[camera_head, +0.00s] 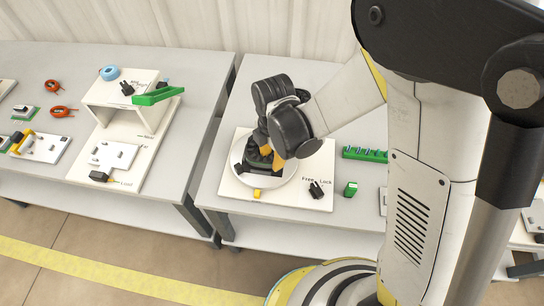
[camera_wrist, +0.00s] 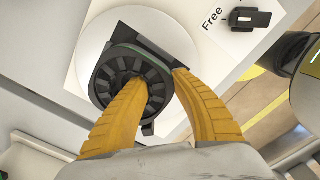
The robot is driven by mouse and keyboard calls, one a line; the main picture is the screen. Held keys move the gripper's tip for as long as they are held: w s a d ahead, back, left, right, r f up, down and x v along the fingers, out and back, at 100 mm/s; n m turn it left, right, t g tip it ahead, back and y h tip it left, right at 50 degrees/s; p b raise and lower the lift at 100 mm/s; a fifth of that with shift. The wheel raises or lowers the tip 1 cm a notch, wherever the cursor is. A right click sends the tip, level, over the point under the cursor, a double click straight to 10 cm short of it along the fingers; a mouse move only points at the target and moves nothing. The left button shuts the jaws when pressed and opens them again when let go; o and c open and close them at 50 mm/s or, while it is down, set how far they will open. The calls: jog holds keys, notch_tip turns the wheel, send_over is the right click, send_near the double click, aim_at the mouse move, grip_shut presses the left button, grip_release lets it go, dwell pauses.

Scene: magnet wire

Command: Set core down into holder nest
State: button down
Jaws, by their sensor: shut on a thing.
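The core is a dark ring with inward slots (camera_wrist: 128,82) in the wrist view. My gripper (camera_wrist: 156,80) has yellow fingers shut on the core's wall, one finger reaching into the ring and the other outside it. The holder is a round white disc (camera_wrist: 92,40) on a white board, with a dark block (camera_wrist: 140,50) at the core's edge. In the head view the disc (camera_head: 285,192) lies under my gripper (camera_head: 266,154), and the dark parts between the fingers and disc overlap. I cannot tell whether the core touches the nest, as the fingers hide part of it.
A black lever (camera_head: 316,189) marked Free and Lock sits on the board (camera_head: 300,201) at right. A yellow block (camera_head: 257,193) lies at the disc's front. A green rack (camera_head: 365,154) and green piece (camera_head: 351,189) stand to the right. Another table holds a white stand (camera_head: 118,118).

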jog(key=shift+f+b, duration=0.75)
jog(key=shift+f, duration=0.15)
jog(key=c, duration=1)
grip_release()
jog(key=shift+c, duration=0.2)
jog(key=shift+r, duration=0.15)
jog(key=shift+r+p, duration=1.85)
jog(key=shift+r, duration=0.6)
notch_tip(320, 180, up, 12)
jog(key=shift+s, duration=0.15)
jog(key=shift+d, duration=0.1)
